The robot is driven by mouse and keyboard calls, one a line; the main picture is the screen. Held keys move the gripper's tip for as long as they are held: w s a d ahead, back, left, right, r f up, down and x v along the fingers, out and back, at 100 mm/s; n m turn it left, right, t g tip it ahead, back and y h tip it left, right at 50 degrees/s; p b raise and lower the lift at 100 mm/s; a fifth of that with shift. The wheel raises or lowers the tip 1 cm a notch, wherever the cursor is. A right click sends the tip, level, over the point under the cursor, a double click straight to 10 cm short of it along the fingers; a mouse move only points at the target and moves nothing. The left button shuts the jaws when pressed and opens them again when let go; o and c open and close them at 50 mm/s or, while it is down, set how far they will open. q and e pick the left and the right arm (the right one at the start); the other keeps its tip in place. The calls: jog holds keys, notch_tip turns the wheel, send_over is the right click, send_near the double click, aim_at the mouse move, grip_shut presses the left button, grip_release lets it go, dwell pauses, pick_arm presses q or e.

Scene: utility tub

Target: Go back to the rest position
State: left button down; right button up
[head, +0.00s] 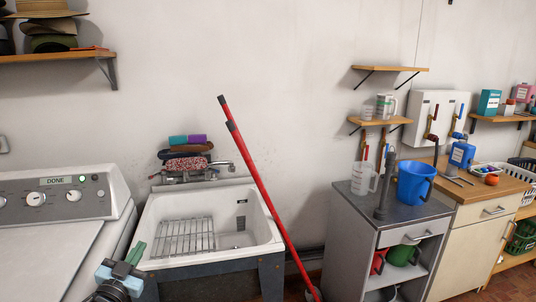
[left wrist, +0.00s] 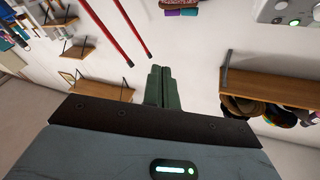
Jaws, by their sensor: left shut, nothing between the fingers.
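My left gripper (head: 136,253) shows at the lower left of the head view, in front of the left edge of the white utility tub (head: 262,240). Its green fingers point up and are together, with nothing between them. In the left wrist view the closed fingers (left wrist: 160,85) stand out past the dark edge of the gripper body, against the white wall. My right gripper is in neither view.
A white washing machine (head: 50,215) stands left of the tub. Two red poles (head: 262,185) lean at the tub's right. A grey cabinet (head: 350,240) with a blue bucket (head: 412,182) is further right. A hat shelf (head: 50,56) hangs at upper left.

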pick_arm(q)
jog(key=a+f+n+g+y, duration=0.2)
jog(key=a+f+g+y, duration=0.25)
jog(key=f, duration=0.35)
jog(key=s+d+f+g+h, duration=0.1)
jog(key=s+d+f, duration=0.3)
jog(key=s+f, duration=0.3)
jog(key=s+d+f+g+h, duration=0.1)
jog(key=s+d+f+g, duration=0.1)
jog(key=s+d+f, duration=0.35)
jog(key=s+d+f+g, duration=0.1)
jog(key=s+d+f, duration=0.1)
jog(key=s, duration=0.9)
jog(key=s+d+f+n+g+h, duration=0.1)
jog(key=s+d+f, duration=0.2)
jog(key=s, duration=0.8)
jog(key=s+d+f+g+h, duration=0.1)
jog(key=s+d+f+g, duration=0.1)
jog(key=s, duration=0.9)
jog(key=shift+s+d+f, duration=0.15)
jog(key=shift+d+f, duration=0.55)
jog(key=shift+d, duration=0.4)
